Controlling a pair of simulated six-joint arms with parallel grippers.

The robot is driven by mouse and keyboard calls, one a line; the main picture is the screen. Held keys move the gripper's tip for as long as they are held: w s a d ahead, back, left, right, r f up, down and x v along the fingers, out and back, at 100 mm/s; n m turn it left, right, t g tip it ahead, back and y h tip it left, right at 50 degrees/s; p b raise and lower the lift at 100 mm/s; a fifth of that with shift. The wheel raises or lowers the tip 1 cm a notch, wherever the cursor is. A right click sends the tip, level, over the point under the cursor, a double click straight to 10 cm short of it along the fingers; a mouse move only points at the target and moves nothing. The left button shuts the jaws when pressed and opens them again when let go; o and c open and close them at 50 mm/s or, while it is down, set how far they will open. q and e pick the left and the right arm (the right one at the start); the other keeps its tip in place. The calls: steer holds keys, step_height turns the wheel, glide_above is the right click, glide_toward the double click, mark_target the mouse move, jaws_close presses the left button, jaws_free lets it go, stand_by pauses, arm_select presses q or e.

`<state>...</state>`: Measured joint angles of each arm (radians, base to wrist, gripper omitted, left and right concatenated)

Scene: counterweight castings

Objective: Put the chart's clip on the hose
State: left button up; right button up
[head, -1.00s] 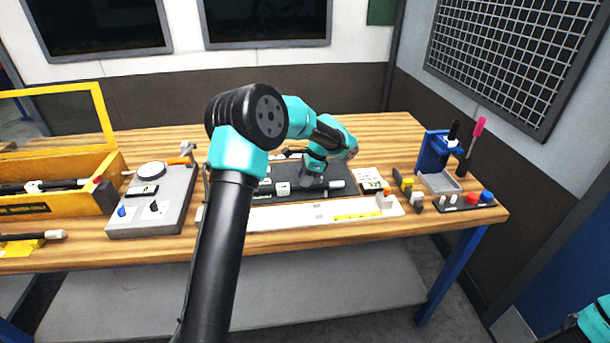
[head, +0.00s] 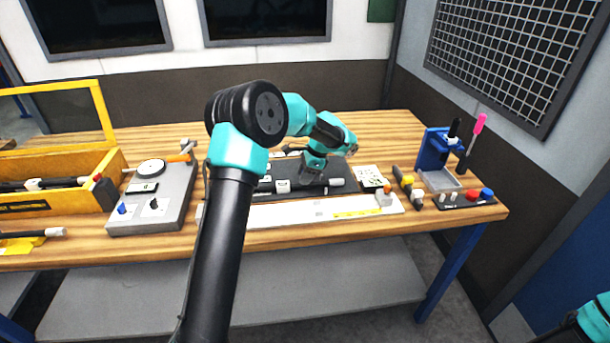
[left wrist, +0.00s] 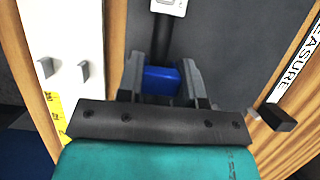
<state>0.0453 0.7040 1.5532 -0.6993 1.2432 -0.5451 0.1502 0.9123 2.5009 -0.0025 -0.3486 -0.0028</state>
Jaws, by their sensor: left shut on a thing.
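My left gripper (head: 312,178) is over the dark mat (head: 349,196) in the middle of the bench. In the left wrist view its two dark fingers (left wrist: 161,82) are shut on a blue block (left wrist: 161,76), seen from above; I cannot tell which part it is. A white block (head: 283,187) stands on the mat to the left. A white card with small marks (head: 370,178), perhaps the chart, lies to the right. My right gripper is out of view.
A white board (head: 270,216) with a yellow strip runs along the front. A grey control box (head: 150,214) and a yellow crate (head: 60,187) stand left. A blue stand (head: 432,150) and a dark tray with coloured knobs (head: 462,205) stand right. Bare wood shows behind the mat.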

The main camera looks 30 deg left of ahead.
arm_select(q)
steer(key=shift+f, duration=1.35)
stand_by(1.4)
steer(key=o, duration=0.8)
steer(key=shift+r, duration=0.2)
steer(key=shift+r, duration=3.35)
